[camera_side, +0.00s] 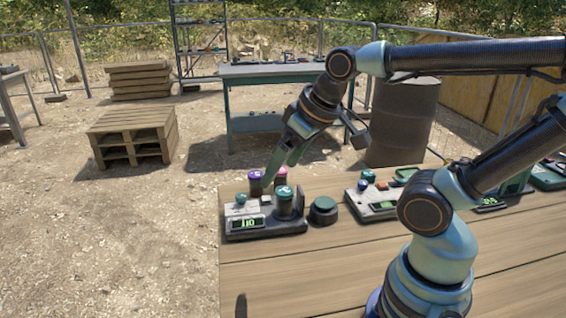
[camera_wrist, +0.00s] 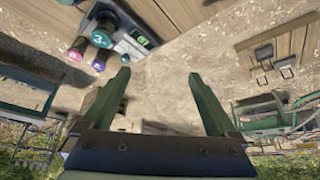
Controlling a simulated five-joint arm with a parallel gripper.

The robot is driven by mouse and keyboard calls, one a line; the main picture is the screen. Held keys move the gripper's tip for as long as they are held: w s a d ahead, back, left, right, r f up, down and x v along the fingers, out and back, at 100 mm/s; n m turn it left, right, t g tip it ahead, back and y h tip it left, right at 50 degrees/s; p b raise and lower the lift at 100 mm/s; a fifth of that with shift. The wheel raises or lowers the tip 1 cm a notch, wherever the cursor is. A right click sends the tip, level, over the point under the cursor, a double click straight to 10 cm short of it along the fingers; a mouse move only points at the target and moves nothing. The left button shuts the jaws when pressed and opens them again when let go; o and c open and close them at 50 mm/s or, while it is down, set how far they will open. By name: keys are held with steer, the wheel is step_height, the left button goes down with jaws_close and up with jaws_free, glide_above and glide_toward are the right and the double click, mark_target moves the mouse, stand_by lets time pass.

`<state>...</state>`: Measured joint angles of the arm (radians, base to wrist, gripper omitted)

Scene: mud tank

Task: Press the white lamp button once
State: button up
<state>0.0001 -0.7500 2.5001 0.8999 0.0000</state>
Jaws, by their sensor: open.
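My gripper (camera_side: 281,171) is open and empty, pointing down above the back of the box. Its fingers are apart in the wrist view (camera_wrist: 160,73), with bare ground between them. There the box's display (camera_wrist: 140,40) shows at upper left, outside the fingers. I cannot make out a white button in the wrist view.
A purple-topped knob (camera_side: 255,181), a pink one (camera_side: 281,173) and a teal one (camera_side: 284,203) stand on or behind the box. A round dark green button (camera_side: 323,210) sits to its right, then another control box (camera_side: 377,205). Bare wood (camera_side: 290,265) lies in front.

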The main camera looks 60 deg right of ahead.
jaws_close()
stand_by(1.5)
